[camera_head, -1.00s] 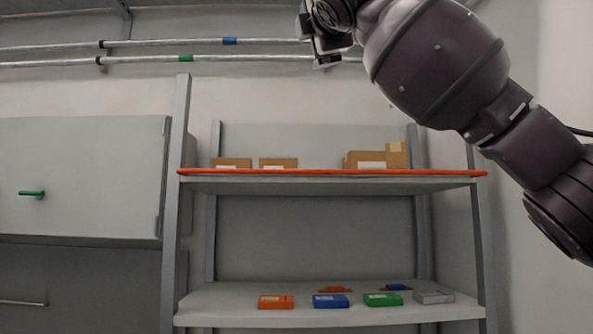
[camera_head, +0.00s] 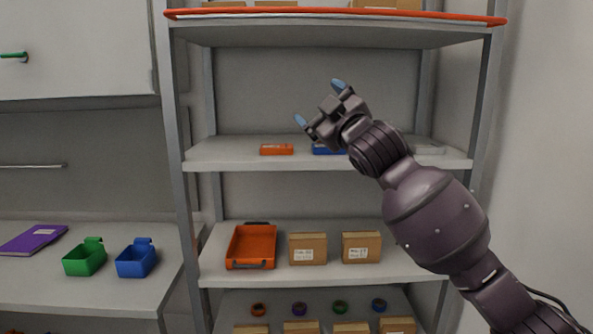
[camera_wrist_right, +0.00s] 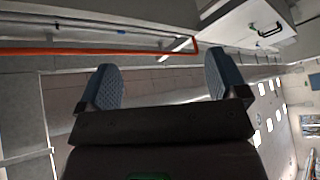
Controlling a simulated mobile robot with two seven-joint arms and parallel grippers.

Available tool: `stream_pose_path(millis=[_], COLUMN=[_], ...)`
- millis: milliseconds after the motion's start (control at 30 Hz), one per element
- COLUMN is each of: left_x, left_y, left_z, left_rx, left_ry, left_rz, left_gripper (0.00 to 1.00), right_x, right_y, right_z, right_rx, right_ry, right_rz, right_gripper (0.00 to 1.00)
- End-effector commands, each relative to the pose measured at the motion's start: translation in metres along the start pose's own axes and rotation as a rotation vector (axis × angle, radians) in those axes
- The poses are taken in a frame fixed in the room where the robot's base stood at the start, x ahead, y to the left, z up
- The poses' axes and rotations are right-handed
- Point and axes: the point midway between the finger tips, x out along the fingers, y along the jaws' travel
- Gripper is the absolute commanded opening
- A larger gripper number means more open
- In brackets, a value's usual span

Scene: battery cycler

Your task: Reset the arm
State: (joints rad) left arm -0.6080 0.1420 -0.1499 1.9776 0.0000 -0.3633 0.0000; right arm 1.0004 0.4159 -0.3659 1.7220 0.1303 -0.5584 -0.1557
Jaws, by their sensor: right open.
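My right arm comes in from the lower right in the head view. Its gripper (camera_head: 320,103) is raised in front of the shelf unit, at the height of the gap above the second visible shelf. Its two blue-tipped fingers stand apart with nothing between them. The right wrist view also shows the gripper (camera_wrist_right: 164,85) with its fingers spread and empty. The arm hides part of the blue box (camera_head: 327,149) and what lies to the right of it. My left gripper is not in view.
The shelf unit has an orange-edged top shelf (camera_head: 340,17). An orange box (camera_head: 276,149) lies on the shelf below. An orange tray (camera_head: 251,247) and cardboard boxes (camera_head: 308,249) sit lower. Green (camera_head: 84,259) and blue bins (camera_head: 136,260) stand on the left counter (camera_head: 110,290).

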Motion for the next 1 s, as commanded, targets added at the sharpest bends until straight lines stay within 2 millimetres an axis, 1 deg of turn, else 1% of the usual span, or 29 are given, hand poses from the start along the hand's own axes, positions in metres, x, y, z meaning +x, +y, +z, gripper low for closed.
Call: stream_pose_path(millis=[33,167,200,367,500,567,600,667,700,767,800,867,900,967,1000], left_x=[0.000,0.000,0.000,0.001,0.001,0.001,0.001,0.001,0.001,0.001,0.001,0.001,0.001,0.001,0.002], left_y=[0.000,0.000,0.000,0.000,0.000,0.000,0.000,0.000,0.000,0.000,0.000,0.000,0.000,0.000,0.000], left_z=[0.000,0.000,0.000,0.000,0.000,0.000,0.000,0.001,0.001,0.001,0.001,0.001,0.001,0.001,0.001], left_rx=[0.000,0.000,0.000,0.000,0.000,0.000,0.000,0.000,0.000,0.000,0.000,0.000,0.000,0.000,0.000], left_ry=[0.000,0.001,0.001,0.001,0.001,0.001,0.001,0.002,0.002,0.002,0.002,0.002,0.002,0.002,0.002], left_rz=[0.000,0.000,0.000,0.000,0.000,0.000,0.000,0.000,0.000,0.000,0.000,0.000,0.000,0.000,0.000], left_gripper=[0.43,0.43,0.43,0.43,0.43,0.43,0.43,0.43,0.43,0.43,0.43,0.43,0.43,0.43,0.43], right_x=[-0.012,-0.043,-0.053,-0.098,-0.142,-0.162,-0.176,-0.198,-0.213,-0.236,-0.252,-0.276,-0.293,-0.319,-0.337], right_y=[-0.012,-0.037,-0.044,-0.074,-0.099,-0.110,-0.117,-0.128,-0.135,-0.145,-0.153,-0.164,-0.172,-0.183,-0.190], right_z=[0.021,0.064,0.077,0.127,0.167,0.183,0.194,0.210,0.220,0.234,0.243,0.257,0.265,0.277,0.284], right_rx=[0.046,0.150,0.178,0.283,0.356,0.382,0.397,0.417,0.430,0.450,0.463,0.481,0.494,0.512,0.524], right_ry=[-0.014,-0.042,-0.052,-0.106,-0.166,-0.195,-0.217,-0.253,-0.277,-0.316,-0.345,-0.390,-0.421,-0.471,-0.504], right_rz=[-0.001,0.005,0.008,0.025,0.043,0.052,0.058,0.066,0.071,0.080,0.085,0.091,0.096,0.103,0.107], right_gripper=[0.91,0.91,0.91,0.91,0.91,0.91,0.91,0.91,0.91,0.91,0.91,0.91,0.91,0.91,0.91])
